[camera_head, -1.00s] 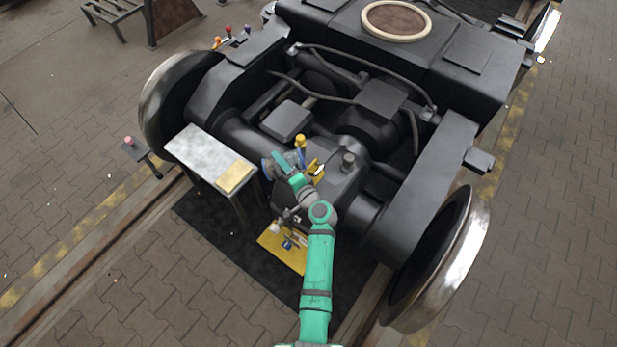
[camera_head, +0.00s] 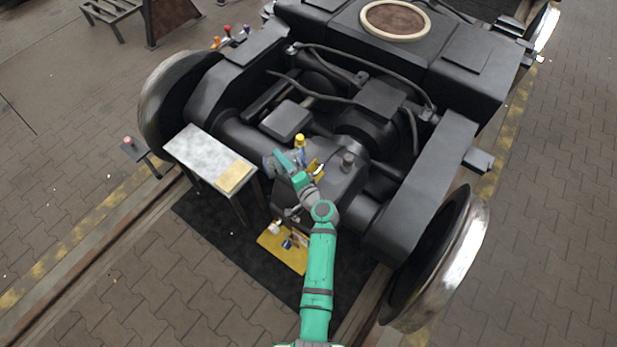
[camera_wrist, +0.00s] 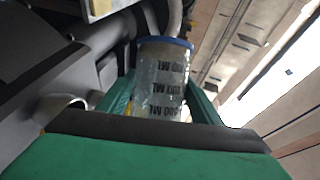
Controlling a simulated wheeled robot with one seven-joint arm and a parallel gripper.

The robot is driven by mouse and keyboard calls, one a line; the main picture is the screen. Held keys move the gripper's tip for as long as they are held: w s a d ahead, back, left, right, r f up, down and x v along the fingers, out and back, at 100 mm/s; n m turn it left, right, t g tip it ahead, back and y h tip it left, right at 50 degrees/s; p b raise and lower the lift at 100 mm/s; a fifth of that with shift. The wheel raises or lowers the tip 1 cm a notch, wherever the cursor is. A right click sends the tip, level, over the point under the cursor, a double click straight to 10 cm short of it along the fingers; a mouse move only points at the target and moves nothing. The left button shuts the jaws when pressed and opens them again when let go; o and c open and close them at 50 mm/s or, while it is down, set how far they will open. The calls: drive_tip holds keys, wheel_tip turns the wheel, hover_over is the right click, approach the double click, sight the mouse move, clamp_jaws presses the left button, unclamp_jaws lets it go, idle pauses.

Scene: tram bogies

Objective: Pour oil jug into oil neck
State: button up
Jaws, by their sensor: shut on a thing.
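The oil jug (camera_wrist: 162,80) is a clear, scratched cylinder with a blue rim and dark ML markings. In the wrist view it stands between the two green fingers of my gripper (camera_wrist: 160,95), which is shut on it. In the head view my gripper (camera_head: 283,162) is over the front of the dark gearbox housing (camera_head: 325,185), and the jug is hardly visible there. A short, light-rimmed round opening (camera_wrist: 62,103) shows left of the jug in the wrist view, apart from it; I cannot tell whether it is the oil neck.
A yellow-topped post (camera_head: 300,141) stands just behind my gripper. A grey cap (camera_head: 347,159) sits on the housing to the right. A small metal table (camera_head: 203,150) with a tan board (camera_head: 234,177) stands left. A yellow mat (camera_head: 274,252) with small items lies below on the floor.

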drive_tip(key=shift+d+r, duration=0.15)
drive_tip(key=shift+r, duration=0.1)
idle(0.4)
drive_tip(key=shift+r+m, duration=0.1)
drive_tip(key=shift+m, duration=0.2)
drive_tip(key=shift+r+y, duration=0.1)
drive_tip(key=shift+y, duration=0.2)
drive_tip(key=shift+w+d+r+m+t, duration=0.15)
drive_tip(key=shift+r+m+t, duration=0.25)
drive_tip(key=shift+m, duration=0.2)
drive_tip(key=f+n, duration=0.1)
drive_tip(key=a+f+n+h, duration=0.1)
drive_tip(key=f+n+g, duration=0.1)
drive_tip(key=shift+s+a, duration=0.35)
drive_tip(key=shift+d+n+h, duration=0.1)
drive_tip(key=shift+n+h, duration=0.2)
drive_tip(key=shift+n, duration=0.1)
drive_tip(key=shift+f, duration=0.1)
